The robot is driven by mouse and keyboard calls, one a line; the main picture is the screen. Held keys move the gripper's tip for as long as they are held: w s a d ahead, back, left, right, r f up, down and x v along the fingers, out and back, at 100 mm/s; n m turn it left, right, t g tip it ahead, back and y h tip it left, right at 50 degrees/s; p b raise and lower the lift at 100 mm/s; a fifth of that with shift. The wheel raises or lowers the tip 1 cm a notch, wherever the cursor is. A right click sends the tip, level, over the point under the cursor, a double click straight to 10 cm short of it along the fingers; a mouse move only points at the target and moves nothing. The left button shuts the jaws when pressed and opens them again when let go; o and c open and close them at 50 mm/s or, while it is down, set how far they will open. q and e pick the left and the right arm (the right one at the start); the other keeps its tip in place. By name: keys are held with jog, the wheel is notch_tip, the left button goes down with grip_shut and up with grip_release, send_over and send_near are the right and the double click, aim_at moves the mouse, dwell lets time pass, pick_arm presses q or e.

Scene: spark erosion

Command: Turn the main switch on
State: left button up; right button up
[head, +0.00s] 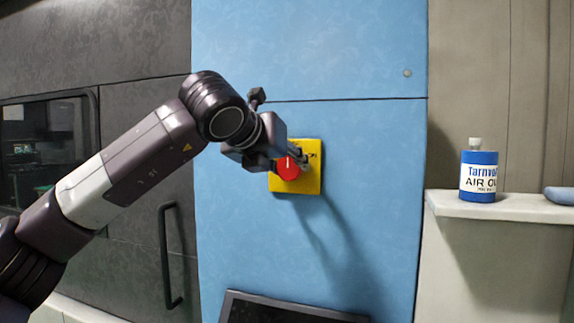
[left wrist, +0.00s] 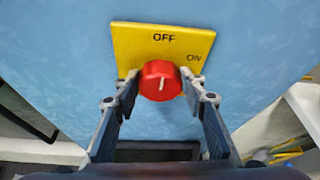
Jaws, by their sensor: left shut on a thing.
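The main switch is a red round knob (head: 288,169) on a yellow square plate (head: 311,183), fixed to a blue panel. In the left wrist view the knob (left wrist: 159,80) has a short white mark pointing roughly up toward the word OFF on the plate (left wrist: 133,43); ON is printed to the right. My left gripper (head: 290,160) is at the switch, shut on the knob. In the left wrist view its two fingertips (left wrist: 166,83) press on the knob's left and right sides. My right gripper is in neither view.
The blue panel (head: 310,50) is flat and clear around the switch. A dark screen edge (head: 290,309) is below. A dark cabinet door with a handle (head: 168,255) is at left. A blue bottle (head: 478,178) stands on a pale ledge (head: 490,207) at right.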

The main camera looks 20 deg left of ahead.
pick_arm(q)
jog(key=shift+d, duration=0.1)
jog(key=m+y+b, duration=0.1)
jog(key=m+b, duration=0.1)
jog(key=shift+d+f+m+y+b, duration=0.2)
jog(key=shift+m+y+b, duration=0.1)
jog(key=shift+y+b, duration=0.1)
jog(key=m+y+b, duration=0.2)
jog(key=m+b, duration=0.1)
jog(key=shift+d+m+t+y, duration=0.1)
jog(key=shift+m+t+y, duration=0.2)
jog(key=shift+m+y, duration=0.1)
jog(key=m+b, duration=0.1)
jog(key=m+y+b, duration=0.1)
jog(key=m+t+y+b, duration=0.1)
jog(key=m, duration=0.1)
jog(key=shift+d+f+b, duration=0.15)
jog(key=shift+f+b, duration=0.1)
jog(key=shift+b, duration=0.15)
jog(key=shift+m+t+y+b, duration=0.4)
jog(key=shift+m+t+b, duration=0.2)
jog(key=shift+m+b, duration=0.65)
jog(key=shift+r, duration=0.1)
jog(key=o, duration=1.2)
jog(key=shift+c, duration=0.2)
jog(key=shift+s, duration=0.1)
